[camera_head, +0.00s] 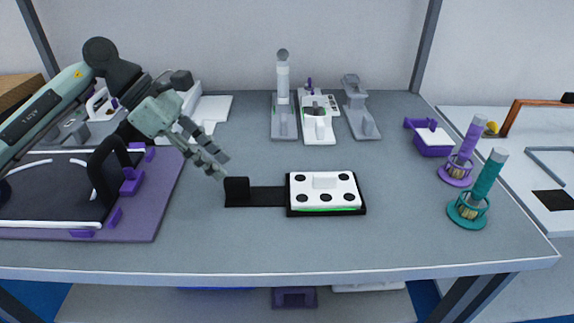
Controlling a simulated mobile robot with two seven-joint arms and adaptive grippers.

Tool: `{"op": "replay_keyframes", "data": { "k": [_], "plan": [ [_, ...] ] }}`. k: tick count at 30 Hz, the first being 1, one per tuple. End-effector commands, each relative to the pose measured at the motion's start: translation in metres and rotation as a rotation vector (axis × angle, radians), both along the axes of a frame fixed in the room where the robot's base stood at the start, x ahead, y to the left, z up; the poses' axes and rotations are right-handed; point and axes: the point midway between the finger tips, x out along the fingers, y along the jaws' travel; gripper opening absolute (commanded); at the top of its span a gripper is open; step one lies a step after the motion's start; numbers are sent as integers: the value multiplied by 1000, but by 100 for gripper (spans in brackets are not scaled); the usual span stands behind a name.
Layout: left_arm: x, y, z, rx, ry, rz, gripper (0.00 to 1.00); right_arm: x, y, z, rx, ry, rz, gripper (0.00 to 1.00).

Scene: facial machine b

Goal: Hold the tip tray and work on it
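A white block with several dark round holes, which looks like the tip tray (324,191), sits in a black holder (267,197) at the middle of the grey table. A green strip shows along its front edge. The holder has an upright black post at its left end. My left gripper (220,166) comes in from the upper left, above the table and just up and left of that post. Its fingers point down and right, look apart, and hold nothing that I can see. It appears clear of the tray. My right gripper is not in view.
A purple board (158,203) with a dark handled device lies at the left. Several small instruments (318,120) stand at the back. A purple stand (463,155) and a teal stand (478,192) are at the right. The table front is clear.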

Motion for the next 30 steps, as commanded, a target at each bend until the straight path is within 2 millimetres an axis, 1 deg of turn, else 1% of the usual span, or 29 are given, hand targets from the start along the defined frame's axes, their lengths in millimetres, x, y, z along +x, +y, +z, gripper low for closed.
{"op": "replay_keyframes", "data": {
  "k": [1,3,5,10,11,12,15,24,30],
  "plan": [
    [0,6,1,29,-10,-9,31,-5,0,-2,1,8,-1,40],
    [-1,11,0,52,-14,-16,31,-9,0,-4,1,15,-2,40],
    [-1,11,-2,58,-15,-18,31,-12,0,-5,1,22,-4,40],
    [-1,3,-12,55,-12,-19,31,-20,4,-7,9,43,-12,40],
    [-1,2,-14,55,-12,-18,31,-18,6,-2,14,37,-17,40],
    [-1,0,-18,54,-12,-18,31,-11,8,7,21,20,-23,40],
    [-1,-6,-26,54,-13,-18,31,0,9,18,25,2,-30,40],
    [-1,-21,-48,52,-13,-18,31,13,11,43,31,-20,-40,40],
    [-1,-30,-60,52,-13,-17,31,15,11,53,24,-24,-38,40]
  ]
}}
